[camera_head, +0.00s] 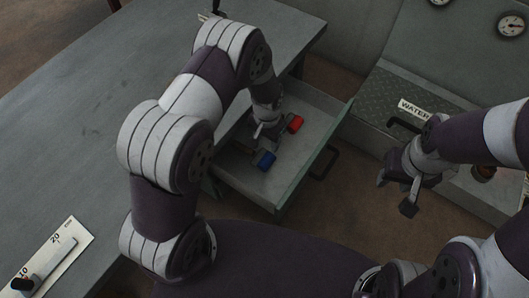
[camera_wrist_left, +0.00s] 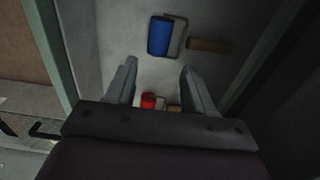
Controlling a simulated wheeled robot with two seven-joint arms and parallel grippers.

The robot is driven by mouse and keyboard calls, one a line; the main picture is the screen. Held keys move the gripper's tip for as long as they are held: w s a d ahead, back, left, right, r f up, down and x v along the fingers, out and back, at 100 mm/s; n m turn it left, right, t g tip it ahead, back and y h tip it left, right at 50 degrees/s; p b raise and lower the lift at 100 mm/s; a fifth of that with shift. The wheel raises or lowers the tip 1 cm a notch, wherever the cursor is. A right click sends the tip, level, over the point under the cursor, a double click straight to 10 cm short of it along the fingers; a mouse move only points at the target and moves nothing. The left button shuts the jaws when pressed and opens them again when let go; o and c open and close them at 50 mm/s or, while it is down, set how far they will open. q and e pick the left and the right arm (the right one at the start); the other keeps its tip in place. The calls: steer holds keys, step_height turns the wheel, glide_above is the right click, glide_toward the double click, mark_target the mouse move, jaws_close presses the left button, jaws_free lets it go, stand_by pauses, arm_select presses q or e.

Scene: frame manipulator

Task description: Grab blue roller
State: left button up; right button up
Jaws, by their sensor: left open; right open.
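The blue roller (camera_head: 264,160) lies in an open drawer in the head view. In the left wrist view the blue roller (camera_wrist_left: 160,36) lies beyond my fingertips, with a wire frame and a tan handle (camera_wrist_left: 208,46) to its right. A red roller (camera_head: 295,123) lies farther back in the same drawer; it also shows between my fingers in the left wrist view (camera_wrist_left: 148,100). My left gripper (camera_wrist_left: 158,70) is open and empty over the drawer, apart from the blue roller. My right gripper (camera_head: 395,196) is open and empty, right of the drawer.
The drawer (camera_head: 310,172) has raised walls and a dark handle (camera_head: 325,163) on its front. A grey table (camera_head: 70,120) fills the left. A cabinet with a WATER label (camera_head: 414,109) stands at the right, near my right arm. A scale plate (camera_head: 52,250) lies front left.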

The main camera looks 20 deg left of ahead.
mark_target(266, 159)
arm_select(q)
steer(key=f+b, duration=0.8)
steer(key=f, duration=0.4)
steer(key=shift+s+f, duration=0.15)
steer(key=shift+s, duration=0.05)
steer(key=shift+r, duration=0.25)
steer(key=c, duration=0.9)
